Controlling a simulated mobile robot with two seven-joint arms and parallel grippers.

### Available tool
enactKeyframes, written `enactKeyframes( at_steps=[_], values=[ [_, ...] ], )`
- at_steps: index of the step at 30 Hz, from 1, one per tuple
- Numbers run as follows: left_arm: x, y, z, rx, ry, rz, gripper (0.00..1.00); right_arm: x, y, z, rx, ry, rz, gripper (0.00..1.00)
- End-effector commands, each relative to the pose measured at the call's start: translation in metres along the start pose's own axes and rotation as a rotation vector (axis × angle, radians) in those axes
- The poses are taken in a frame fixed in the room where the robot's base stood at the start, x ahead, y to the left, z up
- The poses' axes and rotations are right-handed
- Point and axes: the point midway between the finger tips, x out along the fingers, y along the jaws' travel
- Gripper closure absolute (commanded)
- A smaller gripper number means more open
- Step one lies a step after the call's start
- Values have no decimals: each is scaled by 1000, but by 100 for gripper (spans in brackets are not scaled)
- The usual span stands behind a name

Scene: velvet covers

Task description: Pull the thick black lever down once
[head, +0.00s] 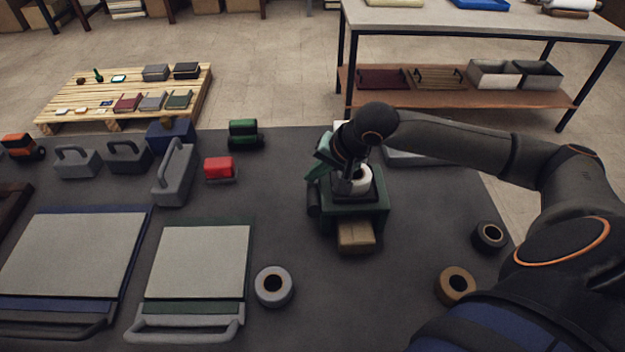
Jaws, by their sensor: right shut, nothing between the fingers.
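A dark green machine (368,210) stands on the dark work table, with a tan block (356,236) at its front. A thick black rounded part (313,197) shows on the machine's left side; I cannot tell whether it is the lever or only part of it. My right gripper (350,188) points down over the machine, shut and empty, in front of a white ring-shaped part (364,178). The gripper and wrist hide much of the machine's top and back. I cannot tell whether the gripper touches anything. My left gripper is not in view.
Two covered boards with handles lie at the left, a blue one (70,250) and a green-edged one (200,262). Rolls lie at the front, one grey (273,286) and one tan (456,285). A red block (219,168) and grey handled tools stand behind.

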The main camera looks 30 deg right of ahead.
Motion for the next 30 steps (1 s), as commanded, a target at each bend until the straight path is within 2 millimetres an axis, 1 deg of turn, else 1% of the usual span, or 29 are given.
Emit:
enactKeyframes(
  at_steps=[1,9,22,30],
  values=[
    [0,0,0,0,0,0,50,7,11,19,4,-52,34,100],
    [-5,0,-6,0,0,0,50,-6,5,14,3,-51,35,100],
    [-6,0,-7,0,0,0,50,-10,4,10,3,-48,38,100],
    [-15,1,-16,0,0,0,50,-27,-11,-4,3,-41,32,100]
  ],
)
